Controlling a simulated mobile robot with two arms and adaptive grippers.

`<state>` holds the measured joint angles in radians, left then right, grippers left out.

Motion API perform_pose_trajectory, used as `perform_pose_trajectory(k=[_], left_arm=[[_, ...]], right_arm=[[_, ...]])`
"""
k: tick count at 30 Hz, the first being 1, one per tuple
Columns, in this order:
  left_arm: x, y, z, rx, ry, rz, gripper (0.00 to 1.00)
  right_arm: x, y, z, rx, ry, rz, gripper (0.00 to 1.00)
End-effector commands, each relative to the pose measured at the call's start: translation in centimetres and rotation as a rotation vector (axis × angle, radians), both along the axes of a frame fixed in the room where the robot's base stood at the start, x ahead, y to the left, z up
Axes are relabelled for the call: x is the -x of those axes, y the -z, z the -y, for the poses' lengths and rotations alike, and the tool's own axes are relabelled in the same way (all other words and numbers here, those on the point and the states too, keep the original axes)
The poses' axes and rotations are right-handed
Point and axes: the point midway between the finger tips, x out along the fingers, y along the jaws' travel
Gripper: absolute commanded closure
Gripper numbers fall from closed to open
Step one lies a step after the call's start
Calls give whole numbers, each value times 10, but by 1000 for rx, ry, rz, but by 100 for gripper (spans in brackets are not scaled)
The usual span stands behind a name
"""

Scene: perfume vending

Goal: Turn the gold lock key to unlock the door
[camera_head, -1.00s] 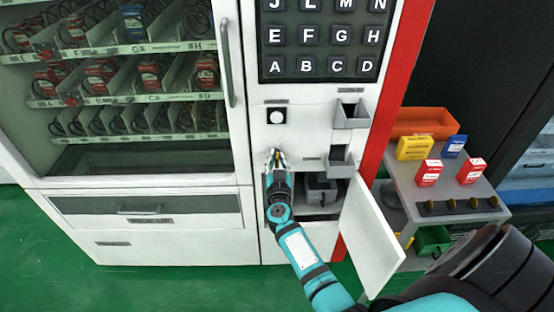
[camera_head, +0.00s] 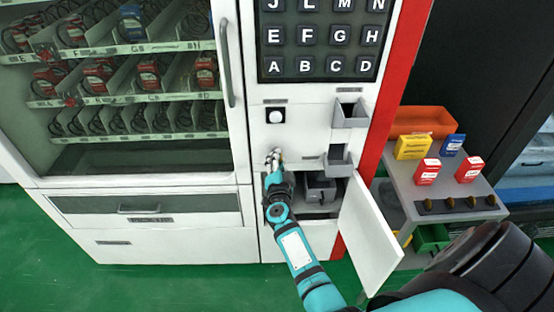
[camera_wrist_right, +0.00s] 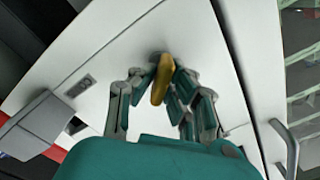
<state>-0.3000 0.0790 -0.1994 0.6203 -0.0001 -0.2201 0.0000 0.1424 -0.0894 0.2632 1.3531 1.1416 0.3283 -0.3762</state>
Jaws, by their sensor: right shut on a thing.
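The gold lock key (camera_wrist_right: 162,78) sticks out of the white machine front in the right wrist view, turned slightly off the picture's vertical. My right gripper (camera_wrist_right: 160,83) is shut on the key, with its fingers on either side. In the head view my right gripper (camera_head: 273,157) is at the white panel, below the round white button, and its fingers largely hide the key. The glass door (camera_head: 150,160) of the vending machine is closed, with its long handle (camera_head: 227,62) just left of the keypad panel. My left gripper is not in view.
A small white door (camera_head: 370,235) hangs open right of my right forearm, beside an open compartment (camera_head: 318,192). Grey trays (camera_head: 349,118) protrude from the panel. A grey side table (camera_head: 425,195) holds several boxes and an orange bin (camera_head: 424,121).

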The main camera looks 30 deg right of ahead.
Motion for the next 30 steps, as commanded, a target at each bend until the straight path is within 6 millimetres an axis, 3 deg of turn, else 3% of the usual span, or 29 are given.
perform_pose_trajectory(k=[15,30], left_arm=[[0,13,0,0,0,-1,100],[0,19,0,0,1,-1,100]], right_arm=[[1,5,0,-399,0,240,100],[1,6,1,-596,1,360,100]])
